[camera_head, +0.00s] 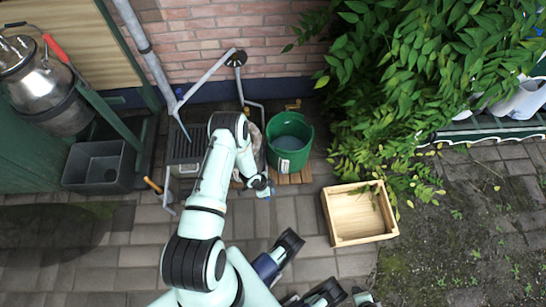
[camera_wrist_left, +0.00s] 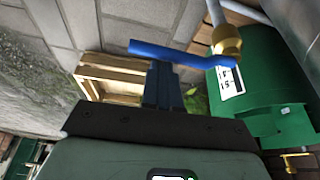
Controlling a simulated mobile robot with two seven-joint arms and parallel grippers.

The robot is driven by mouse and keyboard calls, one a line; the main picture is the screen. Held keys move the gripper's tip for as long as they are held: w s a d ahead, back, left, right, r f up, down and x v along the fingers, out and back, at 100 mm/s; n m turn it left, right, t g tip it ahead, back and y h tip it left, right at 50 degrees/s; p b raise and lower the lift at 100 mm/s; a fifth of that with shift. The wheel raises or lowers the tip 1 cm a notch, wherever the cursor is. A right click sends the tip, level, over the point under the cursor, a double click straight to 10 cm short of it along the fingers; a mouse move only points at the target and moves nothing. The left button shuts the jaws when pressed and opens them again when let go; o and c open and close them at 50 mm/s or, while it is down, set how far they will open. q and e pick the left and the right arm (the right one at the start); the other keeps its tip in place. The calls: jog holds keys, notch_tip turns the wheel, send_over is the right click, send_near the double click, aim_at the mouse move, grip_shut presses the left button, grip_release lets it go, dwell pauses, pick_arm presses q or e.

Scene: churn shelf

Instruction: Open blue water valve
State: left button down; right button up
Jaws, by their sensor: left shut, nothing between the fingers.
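In the left wrist view a blue valve lever (camera_wrist_left: 170,52) runs across the picture, joined at its right end to a brass tap body (camera_wrist_left: 229,42) on a grey pipe. My left gripper (camera_wrist_left: 164,66) is shut and empty, with its dark fingertips right at the lever; I cannot tell whether they touch it. In the head view my left gripper (camera_head: 264,189) points down beside the green bucket, and the lever cannot be made out clearly. Dark parts of mine show at the bottom, but I cannot clearly identify the right gripper.
The green bucket (camera_head: 301,154) stands on wooden slats by the brick wall (camera_head: 190,45). An open wooden crate (camera_head: 383,235) lies on the paving to the right. A dark sink (camera_head: 75,160) and a metal churn (camera_head: 45,95) are at left. Leafy branches (camera_head: 400,70) hang at upper right.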

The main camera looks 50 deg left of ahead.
pick_arm(q)
jog(key=shift+s+a, duration=0.1)
jog(key=shift+s, duration=0.15)
pick_arm(e)
jog(key=shift+s+a, duration=0.15)
jog(key=shift+s, duration=0.1)
pick_arm(q)
jog(key=shift+s, duration=0.1)
notch_tip(320, 180, up, 10)
jog(key=w+p, duration=0.1)
jog(key=p, duration=0.1)
jog(key=shift+d+p, duration=0.25)
jog(key=shift+p, duration=0.1)
pick_arm(e)
jog(key=shift+g+y, duration=0.4)
jog(key=shift+g, duration=0.3)
jog(key=s+r, duration=0.1)
jog(key=s+a+r, duration=0.1)
jog(key=s, duration=0.1)
jog(key=s+r, duration=0.1)
jog(key=shift+s+a, duration=0.2)
jog(key=shift+a, duration=0.05)
pick_arm(q)
jog(key=shift+r, duration=0.1)
